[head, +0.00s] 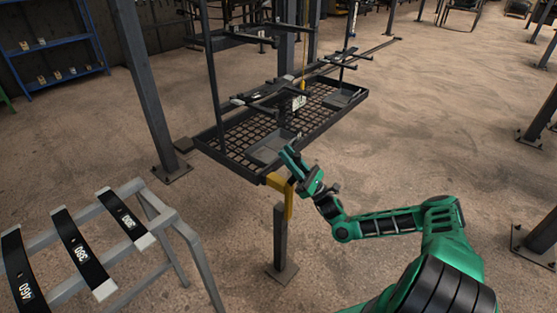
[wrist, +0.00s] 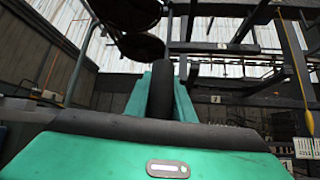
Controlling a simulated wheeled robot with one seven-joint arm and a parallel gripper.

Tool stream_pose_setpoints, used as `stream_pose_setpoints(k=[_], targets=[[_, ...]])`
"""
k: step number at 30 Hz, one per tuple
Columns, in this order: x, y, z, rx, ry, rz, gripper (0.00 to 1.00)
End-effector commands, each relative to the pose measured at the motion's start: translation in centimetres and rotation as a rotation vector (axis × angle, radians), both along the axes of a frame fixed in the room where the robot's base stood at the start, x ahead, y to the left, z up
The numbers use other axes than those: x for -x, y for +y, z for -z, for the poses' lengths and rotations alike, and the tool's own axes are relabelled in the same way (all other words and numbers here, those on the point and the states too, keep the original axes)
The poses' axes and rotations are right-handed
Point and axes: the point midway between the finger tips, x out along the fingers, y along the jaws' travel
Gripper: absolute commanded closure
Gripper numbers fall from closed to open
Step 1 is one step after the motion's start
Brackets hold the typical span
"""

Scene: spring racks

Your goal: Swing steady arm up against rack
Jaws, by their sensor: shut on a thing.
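My gripper (head: 288,156) is at the near corner of the rack's mesh tray (head: 240,162), just above a yellow bracket (head: 272,180). In the wrist view its green fingers are closed around a dark, rounded bar (wrist: 161,92), which appears to be the steady arm. The bar points up and away from the camera. Its full length and its joint to the rack are hidden, and in the head view my gripper covers it. I cannot tell whether it touches the rack.
A grey post (head: 280,238) stands below the yellow bracket. A grey stand (head: 150,215) with dark numbered strips is at the lower left. A steel column (head: 146,90) rises left of the rack, and a blue shelf (head: 50,55) is farther back. The floor to the right is mostly open.

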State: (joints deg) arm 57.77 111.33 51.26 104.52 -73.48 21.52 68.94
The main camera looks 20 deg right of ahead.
Motion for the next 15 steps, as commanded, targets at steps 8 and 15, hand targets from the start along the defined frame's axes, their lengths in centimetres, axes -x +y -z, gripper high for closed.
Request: stream_pose_setpoints(k=[8, 15], targets=[[-0.51, -0.79, 0.41, 0.003, 0.009, 0.020, 1.00], [-0.40, -0.46, 0.25, 0.001, 0.006, 0.013, 0.60]])
